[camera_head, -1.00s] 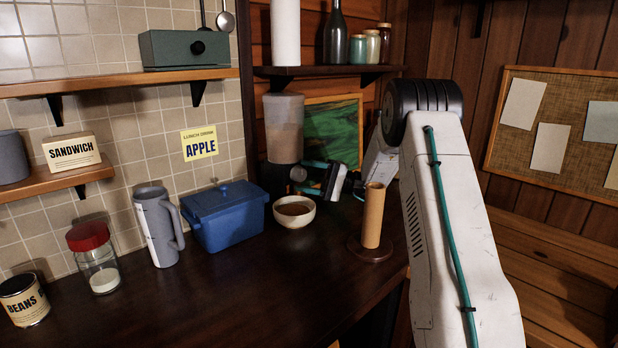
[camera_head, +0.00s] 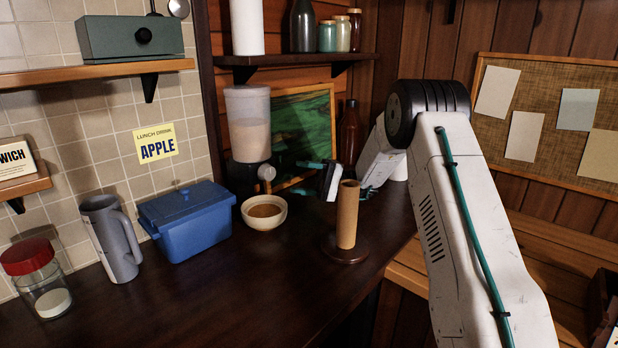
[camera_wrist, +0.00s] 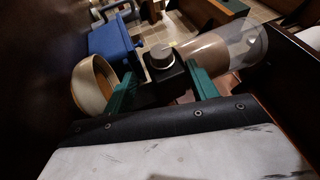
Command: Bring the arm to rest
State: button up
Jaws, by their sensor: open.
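My arm reaches in from the right of the head view, over the far end of the dark counter (camera_head: 215,308). My gripper (camera_head: 318,180) is behind the cardboard roll on its stand, in front of the drink dispenser (camera_head: 248,125). In the wrist view my gripper (camera_wrist: 160,75) shows two teal fingers spread apart with nothing between them. The dispenser's black base and round knob (camera_wrist: 161,54) appear beyond the fingers. The cream bowl (camera_head: 264,212) with brown contents stands left of the gripper; in the wrist view it (camera_wrist: 90,85) is close beside the left finger.
The cardboard roll (camera_head: 347,215) stands upright near the arm. A blue lidded box (camera_head: 188,222), grey mug (camera_head: 110,240) and red-lidded jar (camera_head: 36,280) stand to the left. A shelf (camera_head: 292,59) with bottles and jars hangs above. A brown bottle (camera_head: 350,135) stands behind.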

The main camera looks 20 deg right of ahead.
jog(key=s+a+r+g+h, duration=0.1)
jog(key=s+a+r+h, duration=0.25)
jog(key=s, duration=0.35)
jog(key=s+a+r+g+h, duration=0.1)
jog(key=s+a+r+h, duration=0.25)
jog(key=s, duration=0.35)
jog(key=s+a+r+g+h, duration=0.2)
jog(key=s+a+h, duration=0.1)
jog(key=s+a, duration=0.3)
jog(key=s+d+f+t+h, duration=0.1)
jog(key=s+d+t+h, duration=0.1)
jog(key=s, duration=0.6)
jog(key=s+d+f+t+h, duration=0.2)
jog(key=s+d+h, duration=0.3)
jog(key=s, duration=0.3)
jog(key=s+d+f+t+h, duration=0.1)
jog(key=s+d+h, duration=0.3)
jog(key=s, duration=0.4)
jog(key=shift+f+n+t, duration=0.3)
jog(key=shift+f+t, duration=0.1)
jog(key=shift+f, duration=0.2)
